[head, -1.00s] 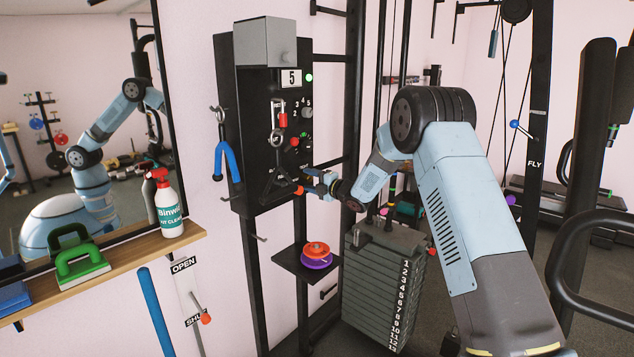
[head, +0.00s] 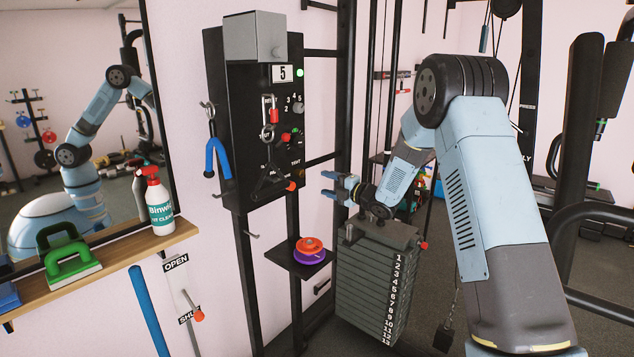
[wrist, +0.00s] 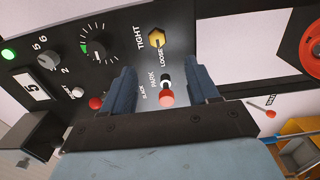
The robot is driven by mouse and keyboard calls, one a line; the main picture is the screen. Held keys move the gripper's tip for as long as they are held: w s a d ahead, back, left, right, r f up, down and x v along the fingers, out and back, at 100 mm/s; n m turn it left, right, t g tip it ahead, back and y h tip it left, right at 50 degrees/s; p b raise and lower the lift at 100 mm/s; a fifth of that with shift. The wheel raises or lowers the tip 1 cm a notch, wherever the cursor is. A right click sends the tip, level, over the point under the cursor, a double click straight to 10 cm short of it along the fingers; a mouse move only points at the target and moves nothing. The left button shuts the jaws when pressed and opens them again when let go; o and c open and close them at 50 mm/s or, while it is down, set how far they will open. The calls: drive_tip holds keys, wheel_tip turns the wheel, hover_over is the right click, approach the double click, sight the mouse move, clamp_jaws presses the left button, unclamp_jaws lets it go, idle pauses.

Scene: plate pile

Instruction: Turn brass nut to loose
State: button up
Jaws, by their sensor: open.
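The brass nut (wrist: 156,38) is a small hexagonal piece on the black panel (wrist: 205,60), between the printed words TIGHT and LOOSE. In the wrist view it lies just beyond my fingertips, toward the top middle. In the head view the nut (head: 301,173) is a tiny brass spot low on the panel's right side. My gripper (head: 328,184) is open, apart from the panel and to its right. In the wrist view my gripper (wrist: 161,78) has its two blue fingers spread, with nothing held between them.
A red-tipped lever (head: 290,186) juts from the panel below the nut; its red tip (wrist: 167,97) shows between my fingers. A round dial (wrist: 98,42) and a red knob (wrist: 96,103) are nearby. A weight stack (head: 375,285) stands below my gripper.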

drive_tip(key=shift+v, duration=1.2)
drive_tip(key=shift+r, duration=0.1)
drive_tip(key=s+d+r+m+t+h, duration=0.35)
drive_tip(key=d+r+m+h, duration=0.45)
drive_tip(key=r, duration=0.3)
drive_tip(key=s+d+r+m+g+h, duration=0.1)
drive_tip(key=s+d+r+m+h, duration=0.25)
drive_tip(key=s, duration=0.25)
drive_tip(key=s+d+r+m+g+h, duration=0.1)
drive_tip(key=s+d+r+m+h, duration=0.15)
drive_tip(key=s+d+m, duration=0.3)
drive_tip(key=s+d+f+m+g, duration=0.1)
drive_tip(key=s+m+g, duration=0.2)
drive_tip(key=s, duration=1.5)
drive_tip(key=s+d+f+m+g, duration=0.1)
drive_tip(key=s+m+g, duration=0.3)
drive_tip(key=s, duration=1.4)
drive_tip(key=m, duration=0.4)
drive_tip(key=shift+d+f+m, duration=0.3)
drive_tip(key=shift+d+f, duration=0.1)
drive_tip(key=shift+w, duration=0.1)
drive_tip(key=shift+c, duration=0.4)
